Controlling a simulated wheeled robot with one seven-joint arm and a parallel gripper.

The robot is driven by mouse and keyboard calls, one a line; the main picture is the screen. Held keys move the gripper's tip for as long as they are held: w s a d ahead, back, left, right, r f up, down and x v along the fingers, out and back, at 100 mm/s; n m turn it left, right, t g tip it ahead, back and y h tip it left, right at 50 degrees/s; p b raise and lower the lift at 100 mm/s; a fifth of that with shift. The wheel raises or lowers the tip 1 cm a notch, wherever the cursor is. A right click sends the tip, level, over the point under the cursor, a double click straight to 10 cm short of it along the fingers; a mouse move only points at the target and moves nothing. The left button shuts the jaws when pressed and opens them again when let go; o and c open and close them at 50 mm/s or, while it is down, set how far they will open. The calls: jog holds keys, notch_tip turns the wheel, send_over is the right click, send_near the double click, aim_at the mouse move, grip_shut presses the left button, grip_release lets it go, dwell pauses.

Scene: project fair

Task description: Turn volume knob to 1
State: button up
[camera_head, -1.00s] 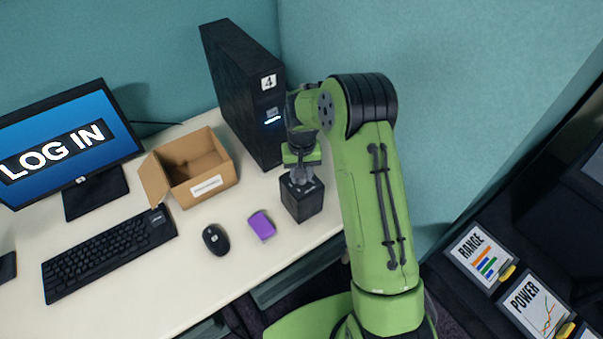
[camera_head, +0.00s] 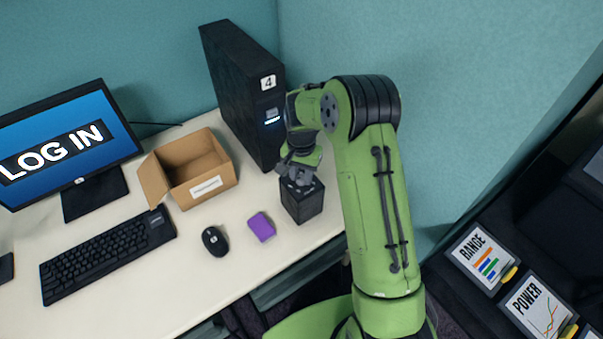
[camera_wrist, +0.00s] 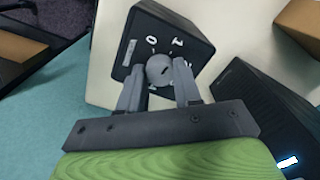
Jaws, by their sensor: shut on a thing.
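The volume knob (camera_wrist: 158,70) is a small grey round knob on the top face of a black box (camera_wrist: 142,34). White marks "0" and "1" show beyond the knob in the wrist view, and another mark on the right is partly hidden by a finger. A dark mark shows on the knob, but which number it points at is unclear. My gripper (camera_wrist: 159,78) is shut on the knob, with one grey finger on each side. In the head view the black box (camera_head: 303,206) stands at the desk's right end, with my gripper (camera_head: 299,180) over its top.
A black computer tower (camera_head: 240,95) marked "4" stands close behind the box. A purple block (camera_head: 261,227), a black mouse (camera_head: 215,241), an open cardboard box (camera_head: 208,190), a keyboard (camera_head: 105,257) and a monitor (camera_head: 65,135) are to the left. The desk's front edge is near.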

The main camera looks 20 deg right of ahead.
aim_at(301, 177)
jog(key=o, duration=1)
jog(key=shift+o, duration=0.2)
notch_tip(301, 177, up, 16)
jog(key=p, duration=0.2)
jog(key=shift+p, duration=0.3)
jog(key=shift+f, duration=0.15)
